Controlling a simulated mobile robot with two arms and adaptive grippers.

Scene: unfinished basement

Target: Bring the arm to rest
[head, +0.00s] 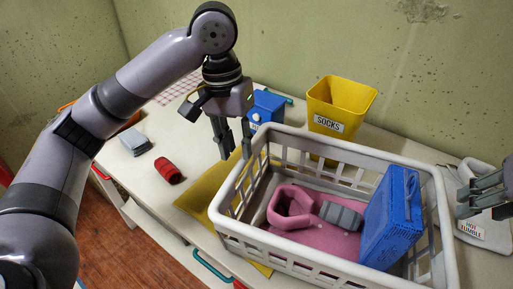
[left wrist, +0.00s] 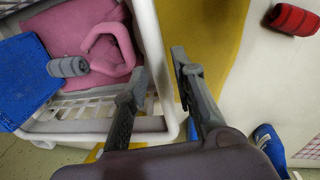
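My left gripper (head: 234,148) hangs fingers-down above the table, at the left rim of the white laundry basket (head: 233,236). In the left wrist view its two fingers (left wrist: 158,75) are apart with nothing between them; the basket rim lies below and beside them. My right gripper (head: 480,192) shows only in part at the right edge of the head view, near the basket's right side. Its fingers look spread, with nothing seen between them.
The basket holds a pink cloth (head: 318,240), a grey roll (head: 340,216) and a blue case (head: 394,220).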

